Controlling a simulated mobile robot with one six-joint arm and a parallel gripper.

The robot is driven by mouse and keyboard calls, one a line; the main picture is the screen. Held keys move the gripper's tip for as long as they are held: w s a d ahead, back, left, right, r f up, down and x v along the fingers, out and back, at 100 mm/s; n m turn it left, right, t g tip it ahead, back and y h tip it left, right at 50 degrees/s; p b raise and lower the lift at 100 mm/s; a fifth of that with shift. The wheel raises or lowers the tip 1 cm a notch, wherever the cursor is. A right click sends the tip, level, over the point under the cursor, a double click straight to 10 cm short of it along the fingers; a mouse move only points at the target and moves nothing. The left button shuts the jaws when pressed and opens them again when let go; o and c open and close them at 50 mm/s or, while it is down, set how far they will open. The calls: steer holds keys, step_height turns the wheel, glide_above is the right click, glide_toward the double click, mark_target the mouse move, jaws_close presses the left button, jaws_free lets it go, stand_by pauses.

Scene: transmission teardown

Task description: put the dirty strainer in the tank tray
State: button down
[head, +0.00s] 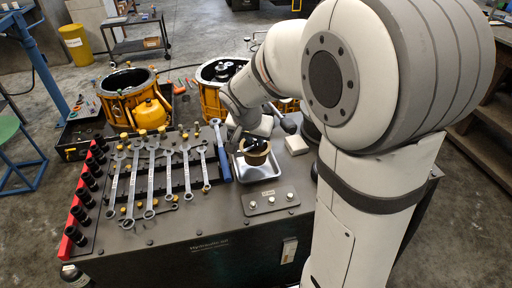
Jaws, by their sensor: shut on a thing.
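The dirty strainer (257,156) is a small brown and tan cup-like cylinder. My gripper (247,144) comes down from the arm behind it and is shut on the strainer near its top; the fingertips are small and dark and partly hidden. The tank tray (243,184) is a shiny silver tray on the dark bench top. The strainer shows over the back part of the tray. I cannot tell whether it touches the tray floor or is held just above it.
Several wrenches (150,185) lie left of the tray, with a blue-handled tool (222,160) close beside it. A red rail with black sockets (78,212) lines the left edge. A button panel (270,200) sits in front. Orange housings (130,95) stand behind.

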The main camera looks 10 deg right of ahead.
mark_target(255, 148)
steer(key=shift+f, duration=1.65)
steer(key=shift+s, duration=0.1)
steer(key=shift+f+b, duration=0.15)
steer(key=shift+b, duration=0.15)
steer(key=c, duration=1.3)
jaws_free()
